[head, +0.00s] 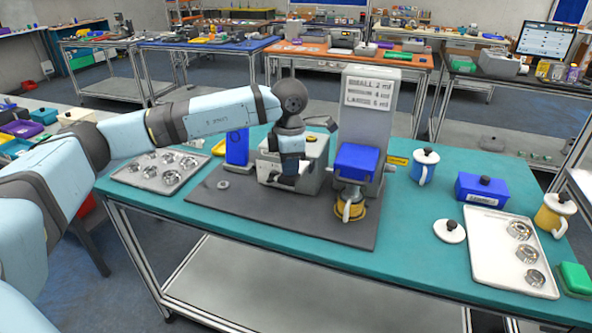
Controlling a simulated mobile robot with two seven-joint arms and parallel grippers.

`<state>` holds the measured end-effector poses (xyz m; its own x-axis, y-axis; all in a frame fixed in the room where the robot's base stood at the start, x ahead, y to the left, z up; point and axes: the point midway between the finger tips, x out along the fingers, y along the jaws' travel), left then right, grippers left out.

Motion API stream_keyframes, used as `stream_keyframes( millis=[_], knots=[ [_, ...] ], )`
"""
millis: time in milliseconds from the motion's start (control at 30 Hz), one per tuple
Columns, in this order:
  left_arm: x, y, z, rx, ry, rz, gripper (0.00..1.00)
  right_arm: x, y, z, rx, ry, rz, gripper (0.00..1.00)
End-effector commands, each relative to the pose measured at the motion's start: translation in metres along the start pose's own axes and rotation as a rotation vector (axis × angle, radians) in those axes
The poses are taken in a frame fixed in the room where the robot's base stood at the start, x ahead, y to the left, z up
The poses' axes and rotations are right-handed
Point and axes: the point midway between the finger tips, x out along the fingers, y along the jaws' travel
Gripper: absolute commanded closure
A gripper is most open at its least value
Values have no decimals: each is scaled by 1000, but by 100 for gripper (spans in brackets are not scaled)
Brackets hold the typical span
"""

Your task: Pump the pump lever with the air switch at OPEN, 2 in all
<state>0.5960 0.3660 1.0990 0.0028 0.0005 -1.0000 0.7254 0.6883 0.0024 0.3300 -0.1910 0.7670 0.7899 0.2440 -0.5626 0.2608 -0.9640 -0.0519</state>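My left gripper (284,177) comes in from the left and points down in front of the grey box (313,160) on the dark mat (240,215). Its fingers are small and partly hidden, so whether they are open, shut or touching the box is unclear. A black lever-like handle (330,124) sticks out above the box; I cannot tell if it is the pump lever. The air switch and its setting cannot be made out. A grey tower (385,90) carries a sign listing small, medium and large amounts. My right gripper is out of view.
A blue block (357,160) sits before the tower, above a white cup (350,209) on a yellow base. A metal tray (158,172) lies left. A blue mug (424,165), blue box (482,189), white tray (508,249) and yellow mug (553,214) stand right.

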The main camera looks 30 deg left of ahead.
Motion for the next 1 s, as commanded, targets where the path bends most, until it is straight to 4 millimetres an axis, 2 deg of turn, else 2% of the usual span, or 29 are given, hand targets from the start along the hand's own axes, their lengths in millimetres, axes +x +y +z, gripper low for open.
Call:
stream_keyframes(
  millis=[33, 533, 867, 1000],
  knots=[
    [9, 0, 0, -1, 1, -1, 100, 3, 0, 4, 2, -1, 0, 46],
    [50, 0, 0, -1, 2, -1, 100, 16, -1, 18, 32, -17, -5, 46],
    [43, 0, 0, -1, 2, -1, 100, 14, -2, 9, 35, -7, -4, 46],
    [32, 0, 0, 0, 1, -1, 100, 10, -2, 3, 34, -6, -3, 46]
  ],
)
